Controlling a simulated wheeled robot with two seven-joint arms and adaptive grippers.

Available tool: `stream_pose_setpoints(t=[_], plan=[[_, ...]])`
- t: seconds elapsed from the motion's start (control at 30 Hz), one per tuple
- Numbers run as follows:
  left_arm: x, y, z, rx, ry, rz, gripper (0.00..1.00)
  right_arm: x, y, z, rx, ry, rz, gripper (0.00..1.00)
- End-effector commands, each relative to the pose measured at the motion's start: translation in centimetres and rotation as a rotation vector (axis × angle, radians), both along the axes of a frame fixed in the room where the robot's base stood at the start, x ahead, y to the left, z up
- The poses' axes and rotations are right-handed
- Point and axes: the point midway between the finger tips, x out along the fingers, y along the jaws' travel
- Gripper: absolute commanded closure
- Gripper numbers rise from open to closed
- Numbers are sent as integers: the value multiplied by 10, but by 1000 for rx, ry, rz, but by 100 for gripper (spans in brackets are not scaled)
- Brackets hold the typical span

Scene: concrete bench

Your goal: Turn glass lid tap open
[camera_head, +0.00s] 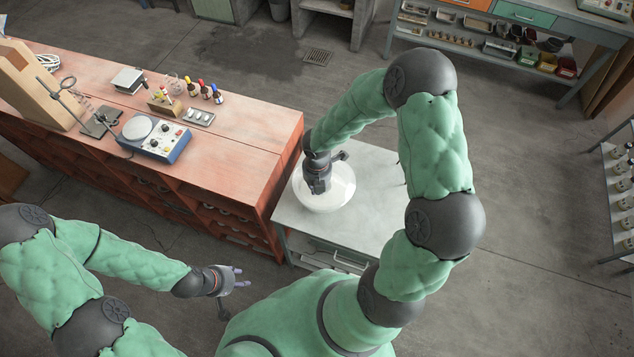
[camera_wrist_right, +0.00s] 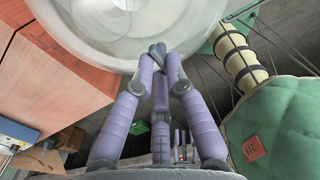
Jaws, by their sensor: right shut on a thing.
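A round clear glass vessel with a lid (camera_head: 338,196) stands on the small grey bench. Its pale glass wall (camera_wrist_right: 120,30) fills the top of the right wrist view. My right gripper (camera_head: 319,188) reaches over the left part of the vessel. In the right wrist view, the purple fingers of the right gripper (camera_wrist_right: 158,58) close together on a small grey tap (camera_wrist_right: 158,48) at the glass edge. The fingers hide most of the tap, so its angle cannot be told. My left gripper (camera_head: 238,279) is empty, with its fingers apart, in front of the red bench and away from the glass.
The grey bench (camera_head: 375,215) has bare top to the right of the vessel. A red bench (camera_head: 240,140) stands close on the left, carrying a blue hotplate (camera_head: 155,138), small bottles (camera_head: 205,90) and a stand. Shelves stand farther off.

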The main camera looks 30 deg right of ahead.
Motion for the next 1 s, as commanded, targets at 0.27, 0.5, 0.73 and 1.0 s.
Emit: stream_pose_setpoints(t=[0.27,0.5,0.73,1.0], plan=[[0,0,10,0,0,0,60,0,0,1,0,0,97,100],[0,0,11,0,0,0,60,0,0,0,-1,-1,121,100],[0,0,11,0,0,0,60,0,0,0,0,-1,121,100],[0,0,11,0,0,0,60,0,0,0,-1,-1,120,61]])
